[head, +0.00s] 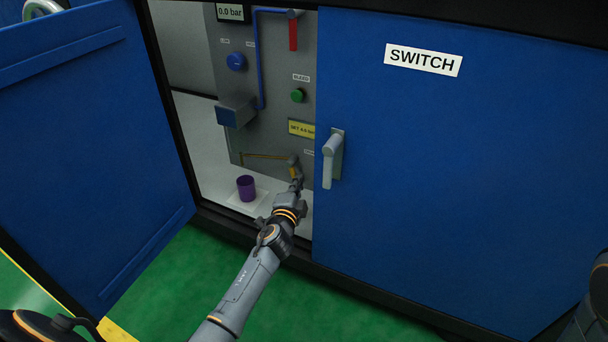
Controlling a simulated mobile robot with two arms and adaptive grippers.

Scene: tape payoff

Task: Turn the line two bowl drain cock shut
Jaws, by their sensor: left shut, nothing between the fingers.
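My left arm reaches from the bottom of the head view into the open cabinet bay. My left gripper (296,184) is shut and empty, low in front of the grey panel (272,125). Just above its fingers is a small brass-coloured fitting (293,164), and a thin brass-coloured line (265,156) runs left from it. The gripper partly covers this area, so I cannot tell which part is the drain cock, how its handle is turned, or whether the fingers touch it. My right gripper is out of view.
A purple cup (246,188) stands on a white pad left of my gripper. The panel carries a blue knob (236,62), a green knob (297,95) and a red lever (293,35). The closed SWITCH door (450,160) bounds the right; an open blue door (90,150) stands left.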

